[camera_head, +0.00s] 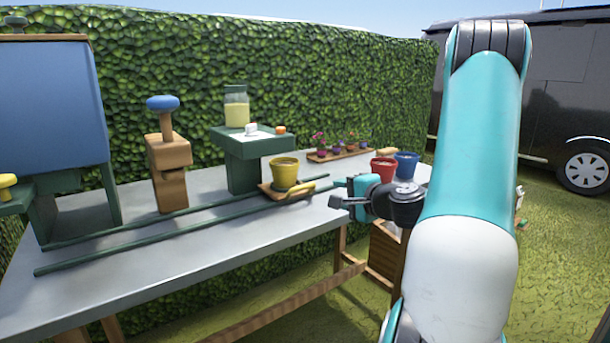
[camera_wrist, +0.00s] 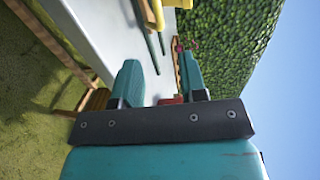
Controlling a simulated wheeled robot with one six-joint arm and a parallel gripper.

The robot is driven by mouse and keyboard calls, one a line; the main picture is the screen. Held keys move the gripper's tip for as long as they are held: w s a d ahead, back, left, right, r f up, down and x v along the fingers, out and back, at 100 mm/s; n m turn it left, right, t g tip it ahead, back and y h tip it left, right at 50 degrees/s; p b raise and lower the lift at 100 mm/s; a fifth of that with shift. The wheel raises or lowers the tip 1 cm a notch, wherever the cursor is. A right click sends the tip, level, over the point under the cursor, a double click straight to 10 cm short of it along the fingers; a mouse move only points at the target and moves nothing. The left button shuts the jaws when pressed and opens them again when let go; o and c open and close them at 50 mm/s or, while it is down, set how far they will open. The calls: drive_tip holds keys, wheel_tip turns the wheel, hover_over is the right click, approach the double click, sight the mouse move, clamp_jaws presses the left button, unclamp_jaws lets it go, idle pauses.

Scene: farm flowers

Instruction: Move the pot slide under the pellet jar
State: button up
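The pot slide (camera_head: 268,191) is a small wooden carriage on two green rails, with a yellow handle (camera_head: 301,190) at its right front. A yellow pot (camera_head: 285,172) filled with brown stands on it. The pellet jar (camera_head: 236,107), clear with pale yellow contents, stands on a green stand (camera_head: 245,150) behind and left of the slide. My gripper (camera_head: 340,192) is right of the handle, apart from it. In the wrist view its two teal fingers (camera_wrist: 158,78) are spread with nothing between them, and a yellow part, seemingly the handle (camera_wrist: 153,14), shows beyond them at the top edge.
The green rails (camera_head: 150,241) run left along the grey table (camera_head: 130,285). A wooden post with a blue knob (camera_head: 163,103) and a blue box (camera_head: 50,105) stand at left. Red (camera_head: 383,169) and blue (camera_head: 405,165) pots and a flower tray (camera_head: 340,154) are at right.

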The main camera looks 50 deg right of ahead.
sight(306, 187)
drive_tip(key=p+x, duration=0.2)
drive_tip(key=x, duration=0.5)
drive_tip(key=p+x, duration=0.2)
drive_tip(key=x, duration=0.6)
drive_tip(key=shift+w+a+f, duration=0.1)
drive_tip(key=shift+w+f, duration=0.05)
drive_tip(key=shift+f, duration=0.15)
drive_tip(key=shift+c, duration=0.5)
clamp_jaws()
